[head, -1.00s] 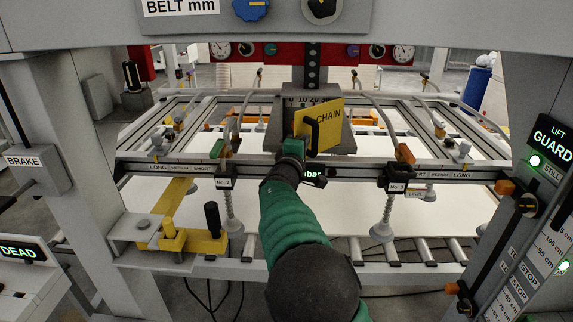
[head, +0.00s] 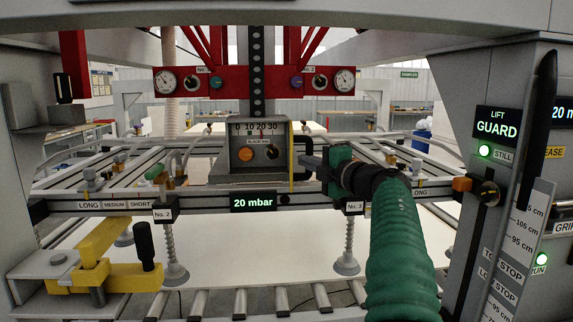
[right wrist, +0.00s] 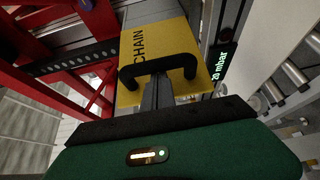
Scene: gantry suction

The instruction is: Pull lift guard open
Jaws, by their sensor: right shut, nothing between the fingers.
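The lift guard (head: 291,152) is a yellow plate at the right side of the grey scale box (head: 243,175). It stands swung out and shows nearly edge-on in the head view. The box front is uncovered, with an orange knob (head: 245,154) and a black knob (head: 272,152). In the right wrist view the guard (right wrist: 190,38) shows its CHAIN lettering and black bar handle (right wrist: 158,66). My right gripper (head: 306,161) is shut and empty, its fingertips (right wrist: 158,82) at the handle. Whether they touch it I cannot tell. My left gripper is not in view.
A LIFT GUARD panel (head: 496,127) on the right post reads STILL with a green light. A rail with a 20 mbar display (head: 253,202) crosses below the box. A yellow clamp (head: 105,260) stands at the front left. Suction cups hang above a white sheet (head: 250,252).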

